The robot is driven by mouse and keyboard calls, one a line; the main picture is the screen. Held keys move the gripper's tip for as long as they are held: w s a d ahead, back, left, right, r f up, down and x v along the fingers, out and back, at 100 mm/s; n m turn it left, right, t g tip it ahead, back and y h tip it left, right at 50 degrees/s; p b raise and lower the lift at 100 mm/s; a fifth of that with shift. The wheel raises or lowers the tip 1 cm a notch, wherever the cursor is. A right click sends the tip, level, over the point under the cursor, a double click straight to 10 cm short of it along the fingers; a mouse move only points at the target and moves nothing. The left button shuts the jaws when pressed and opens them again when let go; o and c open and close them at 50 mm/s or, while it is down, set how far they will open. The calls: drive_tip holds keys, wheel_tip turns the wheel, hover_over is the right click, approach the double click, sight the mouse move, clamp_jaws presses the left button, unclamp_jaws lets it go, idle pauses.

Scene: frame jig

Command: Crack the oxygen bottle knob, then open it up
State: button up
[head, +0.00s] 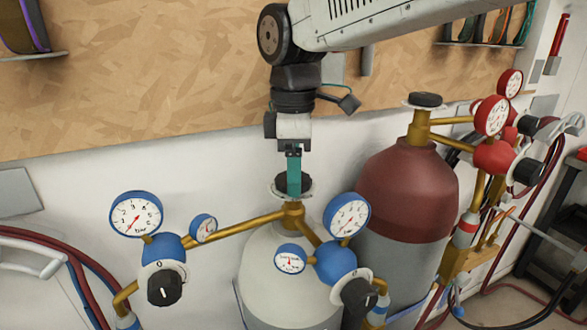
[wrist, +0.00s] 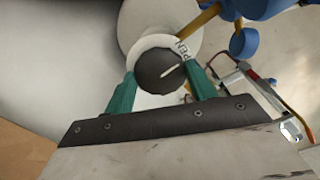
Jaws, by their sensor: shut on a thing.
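The oxygen bottle (head: 275,262) is the white cylinder with brass pipework and blue regulators. Its black knob (head: 279,184) sits on top of the brass valve, partly hidden behind my gripper in the head view. In the wrist view the round knob (wrist: 158,71) shows a white pointer line aimed up and right, over a white dial plate (wrist: 186,47) with the letters "PEN" visible. My gripper (head: 294,190) points down from above. Its teal fingers (wrist: 160,85) are on either side of the knob, shut on it.
A dark red bottle (head: 407,190) with its own black knob and red gauges stands to the right. Blue-rimmed gauges (head: 136,214) and regulators with black knobs (head: 165,287) flank the oxygen valve. A chipboard panel (head: 150,70) is behind. Hoses hang at both sides.

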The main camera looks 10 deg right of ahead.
drive_tip(key=o, duration=1)
wheel_tip(320, 180, up, 8)
drive_tip(key=shift+f, duration=0.1)
